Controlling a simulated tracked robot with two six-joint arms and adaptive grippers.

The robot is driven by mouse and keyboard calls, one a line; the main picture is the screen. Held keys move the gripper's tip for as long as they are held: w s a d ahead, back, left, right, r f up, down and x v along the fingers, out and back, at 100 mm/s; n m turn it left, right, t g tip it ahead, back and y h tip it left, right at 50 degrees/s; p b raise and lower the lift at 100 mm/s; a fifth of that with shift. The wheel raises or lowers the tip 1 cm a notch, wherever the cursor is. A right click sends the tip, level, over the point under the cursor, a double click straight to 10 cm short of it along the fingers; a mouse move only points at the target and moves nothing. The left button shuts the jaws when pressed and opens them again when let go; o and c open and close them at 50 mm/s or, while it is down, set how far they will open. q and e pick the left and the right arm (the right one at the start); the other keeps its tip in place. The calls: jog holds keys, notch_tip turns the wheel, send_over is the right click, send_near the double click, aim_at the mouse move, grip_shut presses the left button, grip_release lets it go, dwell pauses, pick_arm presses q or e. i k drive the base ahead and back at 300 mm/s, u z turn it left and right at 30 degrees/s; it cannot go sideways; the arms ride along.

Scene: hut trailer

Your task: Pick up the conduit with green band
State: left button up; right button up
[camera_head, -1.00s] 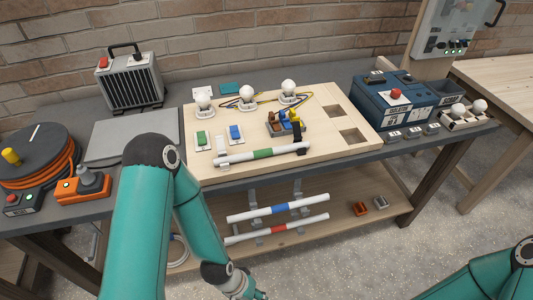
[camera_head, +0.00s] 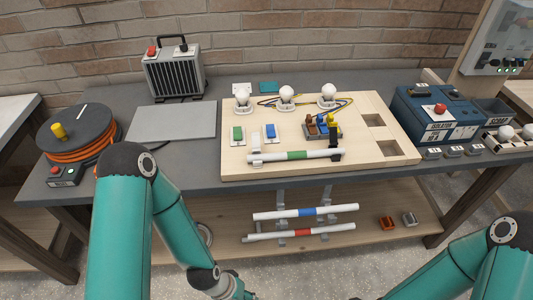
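The conduit with green band (camera_head: 315,154) is a white tube with a green middle, lying along the front of the pale wooden board (camera_head: 240,169) on the workbench. A white clip stands at its left end and a black one near its right end. Two similar conduits, one with a blue band (camera_head: 335,209) and one with a red band (camera_head: 335,228), lie on supports on the lower shelf. My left arm reaches down in front of the bench, its gripper cut off by the bottom edge. My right arm is at the lower right, its gripper not clearly visible. Neither arm touches the green-banded conduit.
The board also carries bulbs (camera_head: 286,92), a green switch (camera_head: 237,133), a blue switch (camera_head: 270,131) and wired terminals. A cable reel (camera_head: 75,130) and grey heater (camera_head: 174,72) stand left; a blue isolator box (camera_head: 435,115) stands right. A flat grey panel (camera_head: 172,120) lies left of the board.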

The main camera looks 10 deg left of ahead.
aim_at(322, 152)
jog(key=z, duration=1.45)
jog(key=i, duration=0.1)
jog(key=u, duration=2.65)
jog(key=i, duration=0.25)
jog(key=u, duration=1.5)
jog(key=k, duration=1.5)
jog(key=z, duration=1.1)
jog(key=i, duration=1)
jog(key=u, duration=0.1)
